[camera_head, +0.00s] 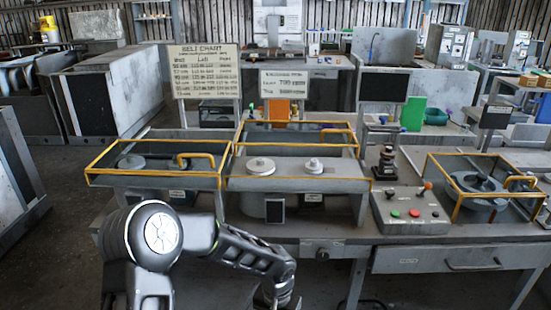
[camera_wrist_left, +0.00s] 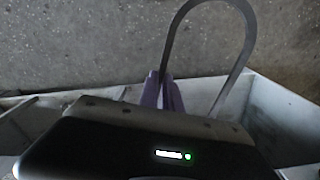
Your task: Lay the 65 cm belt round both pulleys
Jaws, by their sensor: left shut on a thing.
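In the wrist view my left gripper (camera_wrist_left: 163,88), with purple fingers, is shut on a dark belt (camera_wrist_left: 249,42). The belt rises from the fingers in an open loop and runs behind the gripper body. In the head view the left gripper (camera_head: 273,299) is at the bottom edge, partly cut off, below the bench front; the belt cannot be made out there. A larger pulley (camera_head: 261,166) and a smaller pulley (camera_head: 313,164) sit apart on the middle housing, with no belt seen round them. My right gripper is out of view.
A yellow guard frame (camera_head: 300,179) surrounds the middle housing. A left frame (camera_head: 150,173) and a right frame (camera_head: 456,204) enclose other units. A control box (camera_head: 412,212) stands right of the pulleys. A belt chart (camera_head: 206,72) stands behind.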

